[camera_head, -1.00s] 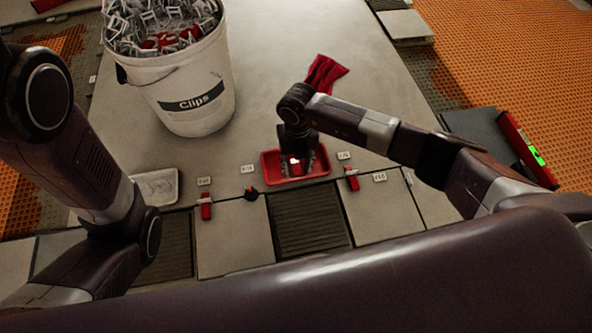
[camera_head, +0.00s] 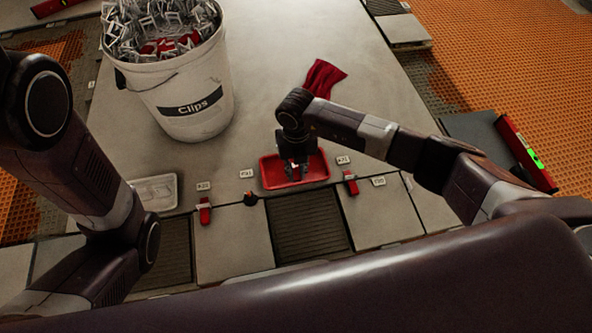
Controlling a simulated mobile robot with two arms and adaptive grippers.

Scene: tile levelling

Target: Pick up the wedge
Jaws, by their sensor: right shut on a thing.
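A shallow red tray (camera_head: 322,168) lies on the pale tiles near the middle of the head view. My right gripper (camera_head: 296,174) points down into this tray, with its fingers close together. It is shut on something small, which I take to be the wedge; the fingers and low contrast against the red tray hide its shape. I cannot tell whether it is clear of the tray floor. Two other red wedges sit at tile joints, one on the left (camera_head: 205,211) and one on the right (camera_head: 350,183). My left gripper is out of view.
A white bucket labelled Clips (camera_head: 190,100), full of clips, stands at the back left. A red cloth (camera_head: 323,78) lies behind the tray. A pale tray (camera_head: 157,192) is at left. A red level (camera_head: 525,153) lies at right. A dark open bed (camera_head: 309,224) shows between tiles.

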